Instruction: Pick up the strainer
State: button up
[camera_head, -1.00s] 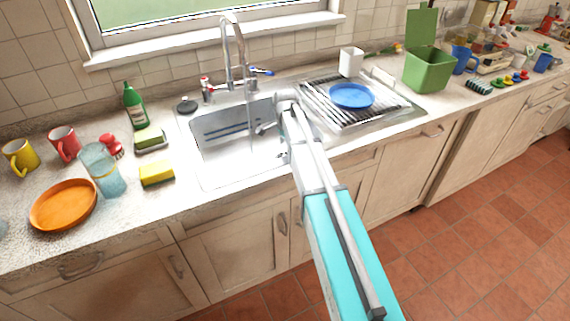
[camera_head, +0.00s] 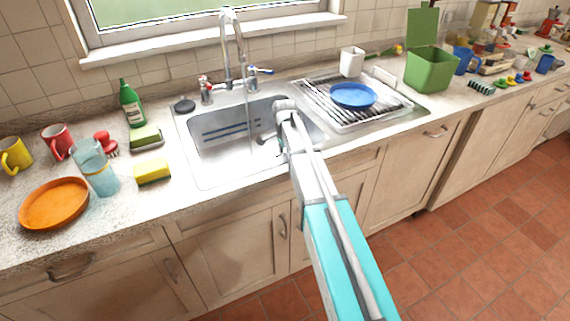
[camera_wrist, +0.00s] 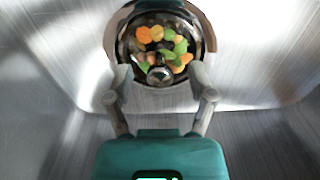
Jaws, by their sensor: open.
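The strainer (camera_wrist: 160,75) sits at the round drain in the sink floor in the wrist view. It has a shiny metal rim and a small round knob, and it holds orange and green food scraps. My gripper (camera_wrist: 160,82) is open, with one finger on each side of the knob, over the strainer's near part. I cannot tell whether the fingers touch it. In the head view my gripper (camera_head: 281,152) is low inside the sink (camera_head: 215,165), partly hidden by my arm. A dark round spot by it may be the drain.
A tap (camera_head: 232,50) stands behind the sink, with a thin stream of water falling from it. The sink walls surround my gripper. A drying rack (camera_head: 325,98) with a blue plate (camera_head: 352,95) is at right. A yellow sponge (camera_head: 152,171) lies at left.

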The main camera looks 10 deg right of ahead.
grip_shut()
dwell(0.4)
jog(key=shift+r, duration=0.2)
notch_tip(320, 180, up, 10)
jog(key=p, duration=1)
jog(key=shift+f, duration=0.15)
dwell(0.6)
notch_tip(320, 180, up, 20)
jog(key=p, duration=2)
jog(key=shift+r+p, duration=0.25)
jog(key=shift+p, duration=0.05)
jog(key=shift+s, duration=0.15)
